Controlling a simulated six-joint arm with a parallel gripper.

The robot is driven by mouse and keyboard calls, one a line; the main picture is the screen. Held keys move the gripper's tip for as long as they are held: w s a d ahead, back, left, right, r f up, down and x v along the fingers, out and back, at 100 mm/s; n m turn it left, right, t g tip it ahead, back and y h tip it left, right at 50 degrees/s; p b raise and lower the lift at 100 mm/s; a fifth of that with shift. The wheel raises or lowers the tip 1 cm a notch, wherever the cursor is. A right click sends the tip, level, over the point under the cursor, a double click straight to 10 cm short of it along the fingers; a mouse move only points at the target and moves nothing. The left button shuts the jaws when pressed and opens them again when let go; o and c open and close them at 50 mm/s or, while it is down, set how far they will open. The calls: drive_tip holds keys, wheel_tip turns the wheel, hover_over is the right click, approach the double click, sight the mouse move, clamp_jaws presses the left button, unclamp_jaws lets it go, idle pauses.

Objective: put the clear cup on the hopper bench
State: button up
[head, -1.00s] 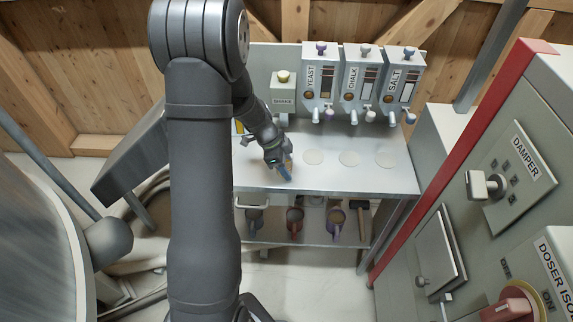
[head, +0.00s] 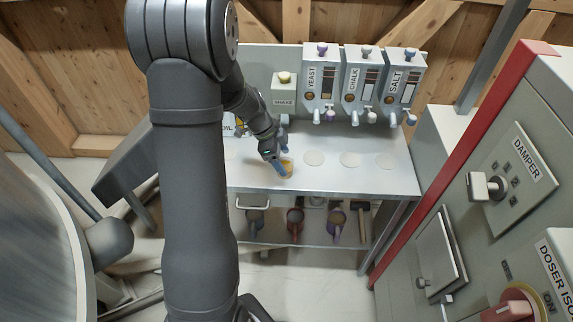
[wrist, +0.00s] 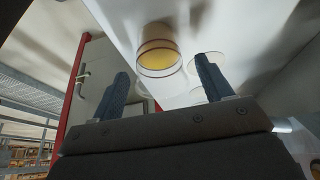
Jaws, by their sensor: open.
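The clear cup (head: 287,168) with yellow contents stands on the hopper bench (head: 262,183), near its front edge. In the wrist view the cup (wrist: 160,52) is just beyond my fingertips, lined up between them. My gripper (head: 276,161) is over the bench, immediately left of the cup in the head view, and partly hides it. In the wrist view my gripper (wrist: 161,68) has its two blue-grey fingers spread apart with nothing held between them. I cannot tell whether a finger touches the cup.
Pale discs (head: 314,158) mark the bench right of the cup, below the yeast, chalk and salt dispensers (head: 363,85). Several mugs (head: 295,219) are on the shelf below. A control cabinet (head: 500,170) stands at the right. The bench's right part is clear.

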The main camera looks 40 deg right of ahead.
sight(293, 174)
drive_tip(key=v, duration=0.8)
drive_tip(key=shift+f, duration=0.1)
drive_tip(key=x, duration=1.2)
drive_tip(key=shift+d+r, duration=0.1)
drive_tip(key=shift+r, duration=1.8)
